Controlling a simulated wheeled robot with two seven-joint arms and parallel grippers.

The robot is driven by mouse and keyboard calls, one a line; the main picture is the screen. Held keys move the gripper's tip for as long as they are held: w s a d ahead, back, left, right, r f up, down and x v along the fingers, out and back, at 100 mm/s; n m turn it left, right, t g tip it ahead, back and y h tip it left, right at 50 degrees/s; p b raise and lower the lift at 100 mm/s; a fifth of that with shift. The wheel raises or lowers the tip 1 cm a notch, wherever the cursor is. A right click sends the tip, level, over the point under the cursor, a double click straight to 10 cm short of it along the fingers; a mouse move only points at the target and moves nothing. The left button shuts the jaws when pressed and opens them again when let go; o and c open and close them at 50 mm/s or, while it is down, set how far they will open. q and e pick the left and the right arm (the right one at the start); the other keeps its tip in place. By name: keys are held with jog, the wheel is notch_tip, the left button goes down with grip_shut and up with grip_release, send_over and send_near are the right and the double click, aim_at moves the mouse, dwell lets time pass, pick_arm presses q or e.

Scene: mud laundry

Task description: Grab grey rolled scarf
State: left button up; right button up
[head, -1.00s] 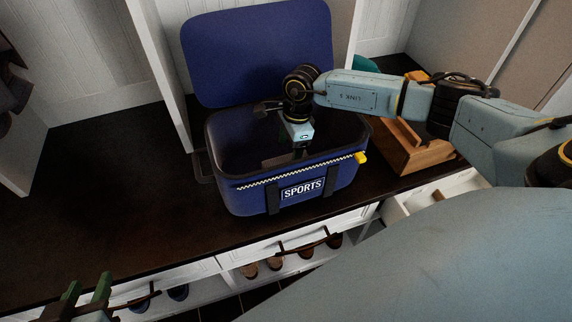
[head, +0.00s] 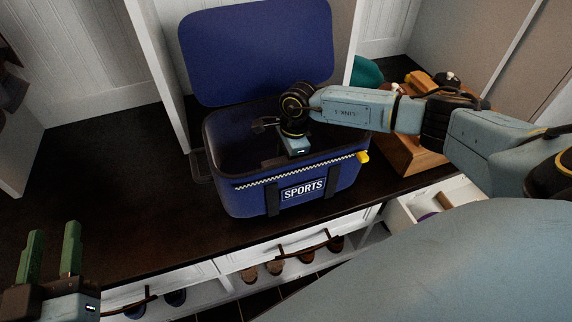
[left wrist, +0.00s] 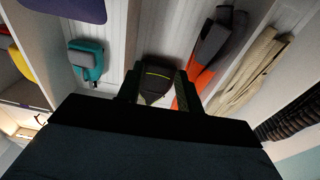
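I cannot make out a grey rolled scarf in either view. A blue SPORTS bag (head: 240,203) stands on the dark bench top with its lid raised; its inside is dark. My right gripper (head: 290,157) points down inside the bag, and its fingers are lost in shadow behind the front rim. I cannot see whether it holds anything. My left gripper (head: 54,230), with green fingers, is open and empty in front of the bench at the lower left. In the left wrist view its fingers (left wrist: 157,88) stand apart, with hanging items beyond them.
A wooden box (head: 408,155) stands right of the bag. An open drawer (head: 405,217) juts out below it. Shoes (head: 275,268) sit on the shelf under the bench. The bench top (head: 100,180) left of the bag is clear. A teal bag (left wrist: 87,60) hangs on the wall.

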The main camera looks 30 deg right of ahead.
jog(key=c, duration=1)
